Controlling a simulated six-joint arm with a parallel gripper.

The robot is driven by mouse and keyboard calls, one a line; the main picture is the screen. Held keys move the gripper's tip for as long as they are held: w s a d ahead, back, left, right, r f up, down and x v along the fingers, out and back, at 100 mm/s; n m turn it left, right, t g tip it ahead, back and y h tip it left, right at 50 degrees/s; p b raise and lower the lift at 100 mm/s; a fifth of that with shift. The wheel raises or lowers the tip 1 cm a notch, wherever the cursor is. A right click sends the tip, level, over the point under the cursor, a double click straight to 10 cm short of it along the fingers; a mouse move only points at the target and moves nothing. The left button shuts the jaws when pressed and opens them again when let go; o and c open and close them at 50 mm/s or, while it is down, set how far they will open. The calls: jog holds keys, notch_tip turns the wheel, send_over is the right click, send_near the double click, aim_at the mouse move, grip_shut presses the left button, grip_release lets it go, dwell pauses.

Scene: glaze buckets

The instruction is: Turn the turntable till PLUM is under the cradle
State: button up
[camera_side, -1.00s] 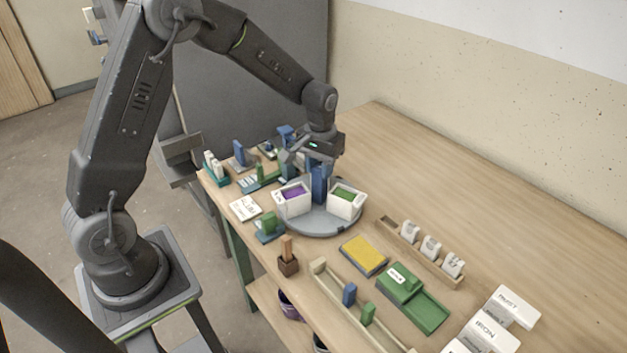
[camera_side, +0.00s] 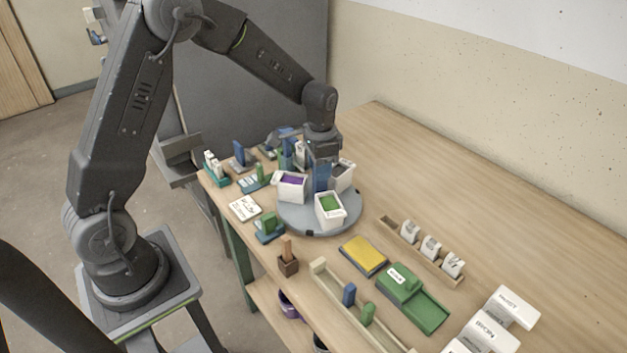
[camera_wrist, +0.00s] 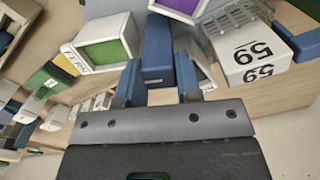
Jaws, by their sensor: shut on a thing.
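The round grey turntable (camera_side: 317,222) carries white buckets around a blue upright handle (camera_side: 321,175). The bucket with purple contents (camera_side: 291,188) is at the left of the turntable; its label is not readable. It also shows at the top of the wrist view (camera_wrist: 188,7). The bucket with green contents (camera_side: 330,210) is at the front. Another white bucket (camera_side: 343,177) is at the right rear, partly hidden by my gripper. My gripper (camera_wrist: 159,82) is shut on the blue handle, a finger on either side. I cannot clearly make out the cradle.
Blue stands (camera_side: 287,145) and small green and blue pieces crowd the left rear of the table. A yellow pad (camera_side: 363,255), a green tray (camera_side: 412,297) and a wooden rack of white tags (camera_side: 420,250) lie in front and right. The right rear tabletop is clear.

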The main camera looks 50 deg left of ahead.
dwell(0.3)
jog(key=m, duration=0.8)
jog(key=o, duration=0.9)
jog(key=shift+o, duration=0.2)
jog(key=shift+r, duration=0.15)
jog(key=shift+r, duration=3.4)
